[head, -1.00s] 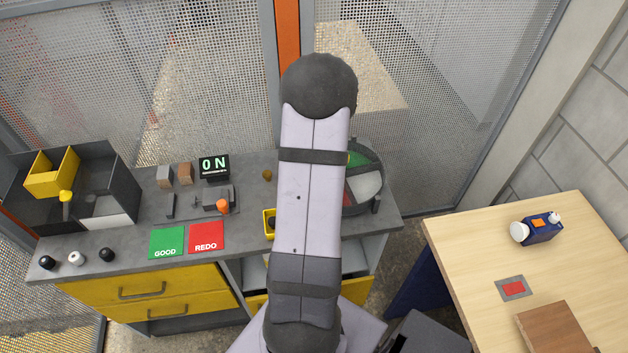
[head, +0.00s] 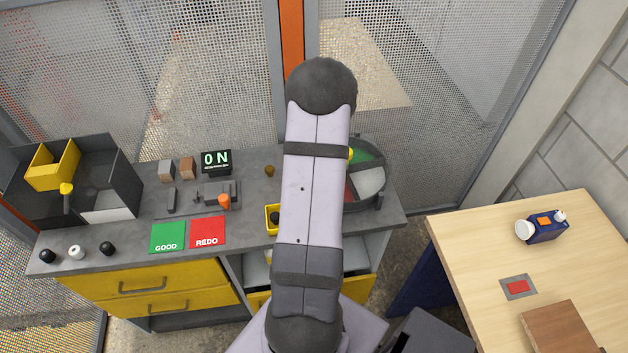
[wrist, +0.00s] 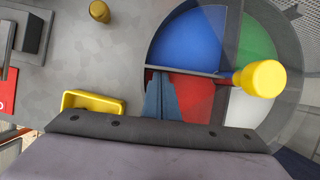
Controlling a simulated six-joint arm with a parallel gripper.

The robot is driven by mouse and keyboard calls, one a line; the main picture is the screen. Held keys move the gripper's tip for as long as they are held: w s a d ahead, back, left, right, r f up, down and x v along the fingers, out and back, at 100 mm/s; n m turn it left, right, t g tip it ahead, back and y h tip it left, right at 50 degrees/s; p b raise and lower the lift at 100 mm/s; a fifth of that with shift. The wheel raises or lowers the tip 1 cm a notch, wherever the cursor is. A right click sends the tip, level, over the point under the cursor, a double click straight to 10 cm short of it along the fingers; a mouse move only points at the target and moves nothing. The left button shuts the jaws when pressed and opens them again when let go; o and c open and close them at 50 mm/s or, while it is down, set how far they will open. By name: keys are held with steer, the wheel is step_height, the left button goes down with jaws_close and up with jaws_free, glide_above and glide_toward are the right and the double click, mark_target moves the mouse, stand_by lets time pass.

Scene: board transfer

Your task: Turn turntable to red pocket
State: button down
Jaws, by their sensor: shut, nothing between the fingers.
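The turntable (wrist: 150,62) is a round grey tray at the bench's right end. The wrist view shows its pockets: blue (wrist: 187,40) upper left, green (wrist: 257,38) upper right, red (wrist: 195,97) lower left, white (wrist: 245,108) lower right. A yellow knob (wrist: 262,78) stands over the divider between green and white. In the head view my arm hides its left part; green (head: 362,151), white (head: 369,181) and a sliver of red show. My gripper (wrist: 160,76) is shut and empty, its blue-grey fingers over the red pocket's left side. Contact cannot be told.
A small yellow bin (wrist: 94,101) sits left of the turntable. A brass-coloured peg (head: 270,171) stands behind it. The ON display (head: 216,162), green GOOD pad (head: 167,238) and red REDO pad (head: 208,233) lie further left. A wooden table (head: 470,260) stands right, past a gap.

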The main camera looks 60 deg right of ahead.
steer(key=shift+w+r, duration=0.1)
